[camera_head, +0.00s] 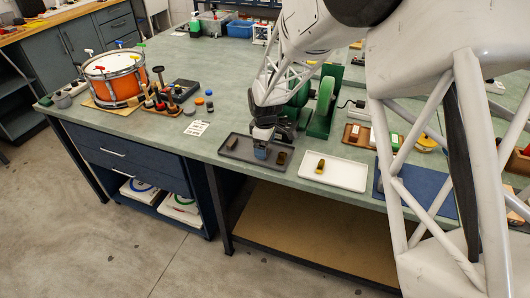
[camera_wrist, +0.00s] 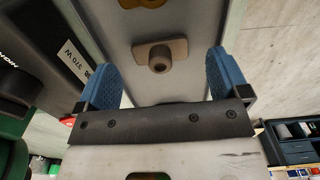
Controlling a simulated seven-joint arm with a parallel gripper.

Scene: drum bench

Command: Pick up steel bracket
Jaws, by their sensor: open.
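My gripper (camera_head: 261,153) is low over the dark tray (camera_head: 247,156) near the bench's front edge. In the wrist view, its two blue fingers (camera_wrist: 163,65) are spread apart. A small grey-brown metal piece (camera_wrist: 174,48) with a round boss lies between and slightly beyond the fingertips, with clear gaps on both sides; it looks like the bracket, but I cannot be sure. A yellowish piece (camera_wrist: 150,3) is cut off at the top. In the head view, the dark tray holds a small piece at left (camera_head: 232,142) and a brownish one at right (camera_head: 281,158).
A white tray (camera_head: 345,175) with a yellow-brown piece (camera_head: 320,166) stands just right of the dark tray. A green bench grinder (camera_head: 322,105) stands behind the trays. A blue mat (camera_head: 436,192) lies further right. The orange drum (camera_head: 113,78) is far left.

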